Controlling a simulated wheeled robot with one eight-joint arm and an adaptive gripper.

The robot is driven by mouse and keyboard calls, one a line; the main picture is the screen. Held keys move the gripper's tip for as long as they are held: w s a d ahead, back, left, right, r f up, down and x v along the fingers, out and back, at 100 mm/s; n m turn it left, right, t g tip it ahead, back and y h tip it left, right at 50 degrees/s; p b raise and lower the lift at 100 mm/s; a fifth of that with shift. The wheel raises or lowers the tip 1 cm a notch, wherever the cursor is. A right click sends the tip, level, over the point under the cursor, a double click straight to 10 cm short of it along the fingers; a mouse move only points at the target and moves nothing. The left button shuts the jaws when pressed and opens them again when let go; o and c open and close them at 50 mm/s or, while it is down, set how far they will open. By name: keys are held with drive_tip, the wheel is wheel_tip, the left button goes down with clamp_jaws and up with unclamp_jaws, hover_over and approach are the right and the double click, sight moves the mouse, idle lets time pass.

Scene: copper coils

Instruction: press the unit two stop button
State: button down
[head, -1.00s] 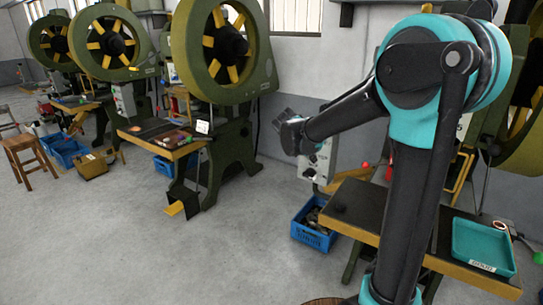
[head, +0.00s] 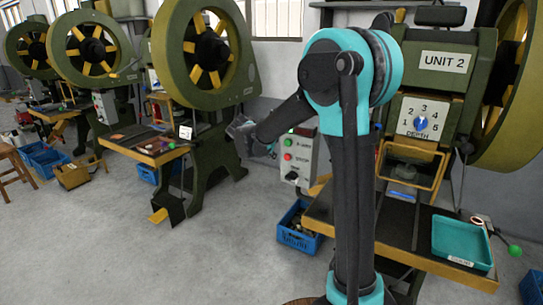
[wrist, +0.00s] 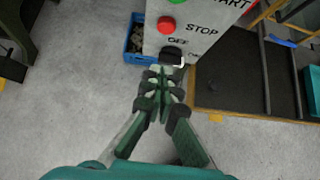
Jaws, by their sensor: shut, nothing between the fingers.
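The unit two press carries a "UNIT 2" plate (head: 443,62) at the right of the head view. A grey control box (head: 307,160) left of my arm has a green button, a red stop button (head: 287,156) and a black knob. In the wrist view the red stop button (wrist: 166,24) sits left of the word STOP, above the black knob (wrist: 171,53). My gripper (wrist: 160,70) is shut and empty, its tips just below the knob in the picture. I cannot tell whether they touch the box. In the head view my gripper (head: 270,150) is left of the box.
A blue crate (head: 299,241) stands on the floor below the box. The press table (head: 318,210) with a teal tray (head: 462,240) is at right. Another green press (head: 205,60) stands to the left. The grey floor between is clear.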

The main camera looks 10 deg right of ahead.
sight(286, 160)
drive_tip(key=shift+w+d+f, duration=0.75)
drive_tip(key=shift+w+d, duration=0.15)
drive_tip(key=shift+w, duration=0.25)
drive_tip(key=shift+w+d+f, duration=0.75)
drive_tip(key=shift+w+d, duration=0.15)
drive_tip(key=shift+w, duration=0.25)
drive_tip(key=shift+w+d+f, duration=0.75)
drive_tip(key=shift+w+d, duration=0.15)
drive_tip(key=shift+w, duration=0.25)
